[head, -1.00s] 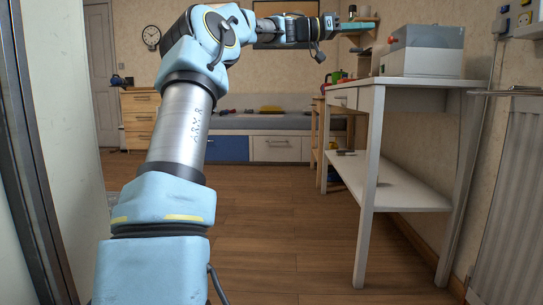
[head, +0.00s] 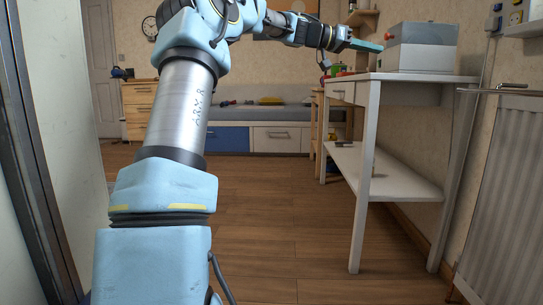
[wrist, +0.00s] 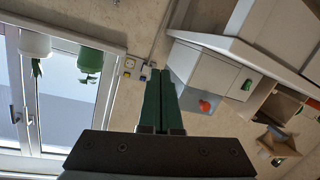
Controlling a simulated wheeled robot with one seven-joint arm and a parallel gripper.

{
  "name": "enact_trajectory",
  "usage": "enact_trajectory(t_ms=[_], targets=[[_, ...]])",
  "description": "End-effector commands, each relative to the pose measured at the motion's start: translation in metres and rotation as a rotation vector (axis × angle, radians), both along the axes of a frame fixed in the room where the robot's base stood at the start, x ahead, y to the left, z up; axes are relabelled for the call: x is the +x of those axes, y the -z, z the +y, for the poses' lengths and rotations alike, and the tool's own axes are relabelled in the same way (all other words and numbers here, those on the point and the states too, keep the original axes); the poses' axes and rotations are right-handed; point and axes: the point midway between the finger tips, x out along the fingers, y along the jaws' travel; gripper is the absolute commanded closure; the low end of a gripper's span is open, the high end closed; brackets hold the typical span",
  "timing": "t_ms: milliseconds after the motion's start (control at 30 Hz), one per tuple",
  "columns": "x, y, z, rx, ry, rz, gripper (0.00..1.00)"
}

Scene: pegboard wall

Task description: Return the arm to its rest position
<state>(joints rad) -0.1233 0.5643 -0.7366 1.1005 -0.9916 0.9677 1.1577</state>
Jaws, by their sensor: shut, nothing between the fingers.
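My arm rises from the bottom left of the head view and bends over at the top edge, where its elbow is partly cut off. My gripper (head: 367,45) is at the upper right end of it, pointing right and slightly down. Its green fingers also show in the wrist view (wrist: 160,75), pressed together with nothing between them. In the head picture the fingers appear just left of the grey box (head: 421,48) and above the end of the white table (head: 400,76). I cannot tell the exact gap between them.
A pale wall (head: 62,130) stands close on my left. The white table and a radiator (head: 505,190) are on the right. A wooden drawer unit (head: 138,108) and a bench (head: 270,120) stand at the back. The middle floor is clear.

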Motion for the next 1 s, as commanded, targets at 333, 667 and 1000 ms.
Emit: enact_trajectory(t_ms=[333,667,1000], targets=[[-0.024,0.109,0.023,0.379,-0.174,0.246,1.00],[-0.099,0.227,0.165,0.814,-0.547,0.527,1.00],[-0.211,0.271,0.299,1.028,-0.849,0.706,1.00]])
